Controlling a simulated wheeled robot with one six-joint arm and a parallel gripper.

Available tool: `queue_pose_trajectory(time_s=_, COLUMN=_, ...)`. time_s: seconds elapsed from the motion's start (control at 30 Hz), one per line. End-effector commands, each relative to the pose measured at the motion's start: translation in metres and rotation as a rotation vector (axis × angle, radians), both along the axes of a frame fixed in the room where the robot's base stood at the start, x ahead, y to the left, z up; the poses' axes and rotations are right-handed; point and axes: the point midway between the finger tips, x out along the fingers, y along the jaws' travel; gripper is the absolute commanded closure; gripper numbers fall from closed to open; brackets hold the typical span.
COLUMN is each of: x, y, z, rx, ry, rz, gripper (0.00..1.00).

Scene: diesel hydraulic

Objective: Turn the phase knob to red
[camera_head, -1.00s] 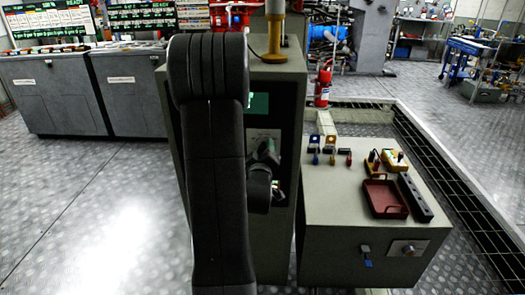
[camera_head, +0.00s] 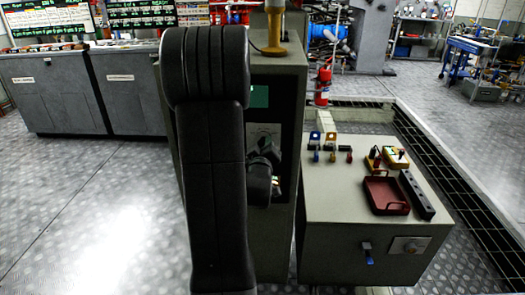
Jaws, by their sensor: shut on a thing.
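The tall grey cabinet (camera_head: 277,228) stands straight ahead, with a dark recessed panel behind my arm. My gripper (camera_head: 276,186) is at the panel, mostly hidden behind my black wrist and forearm; only a small part shows at the wrist's right edge. It is shut on the phase knob, which is itself covered by my arm and wrist. The knob's pointer and the red mark cannot be made out.
A low grey cabinet (camera_head: 330,240) stands to the right. On its top are a red tray (camera_head: 386,196), a black strip (camera_head: 416,195) and a yellow control box (camera_head: 396,157). A blue-handled switch (camera_head: 367,253) sticks out of its front. Open floor lies to the left.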

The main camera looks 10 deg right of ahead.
Motion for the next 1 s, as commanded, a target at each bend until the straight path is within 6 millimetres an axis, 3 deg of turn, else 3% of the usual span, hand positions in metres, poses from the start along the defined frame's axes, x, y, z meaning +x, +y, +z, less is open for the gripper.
queue_pose_trajectory(time_s=0.5, x=0.0, y=-0.0002, z=-0.0031, rx=0.376, ry=-0.113, rz=0.0, gripper=0.93)
queue_pose_trajectory(time_s=1.0, x=0.0003, y=-0.0002, z=0.0005, rx=0.533, ry=-0.156, rz=0.001, gripper=0.93)
